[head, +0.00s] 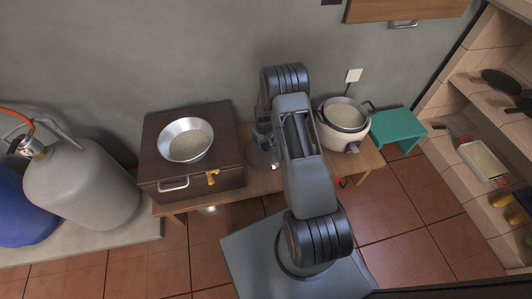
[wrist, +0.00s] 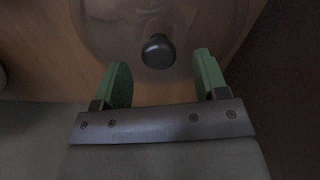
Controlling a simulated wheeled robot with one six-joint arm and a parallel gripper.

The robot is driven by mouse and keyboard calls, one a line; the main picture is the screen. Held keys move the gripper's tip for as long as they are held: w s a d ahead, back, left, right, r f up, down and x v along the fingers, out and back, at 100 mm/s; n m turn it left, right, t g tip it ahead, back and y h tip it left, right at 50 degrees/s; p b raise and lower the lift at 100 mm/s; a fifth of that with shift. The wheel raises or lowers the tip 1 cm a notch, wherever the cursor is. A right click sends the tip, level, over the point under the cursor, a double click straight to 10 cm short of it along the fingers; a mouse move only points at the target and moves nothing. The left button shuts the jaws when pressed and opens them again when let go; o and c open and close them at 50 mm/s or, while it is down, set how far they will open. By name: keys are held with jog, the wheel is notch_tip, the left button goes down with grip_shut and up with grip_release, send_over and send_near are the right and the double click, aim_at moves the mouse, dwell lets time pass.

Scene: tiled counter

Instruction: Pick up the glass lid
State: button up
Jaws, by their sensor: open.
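The glass lid (wrist: 105,28) is a clear, round disc with a dark round knob (wrist: 158,52) at its middle. It lies on the wooden table and fills the upper part of the wrist view. My gripper (wrist: 161,62) is open, with one green finger on each side of the knob and clear gaps to it. The knob shows close to the line between the fingertips. I cannot tell the exact height of the fingers over the lid. In the head view a small edge of the lid (head: 259,160) shows beside my arm, which hides the rest.
On the wooden table (head: 262,183), a dark brown box (head: 160,150) with a metal bowl (head: 186,140) stands left of the lid. A rice cooker (head: 342,126) stands right. A green stool (head: 399,128) is farther right; gas cylinders (head: 80,185) are far left. The wall is behind.

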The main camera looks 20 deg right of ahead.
aim_at(265, 145)
notch_tip(265, 145, down, 3)
jog(key=shift+b, duration=0.4)
jog(key=shift+r, duration=0.1)
jog(key=c, duration=1.1)
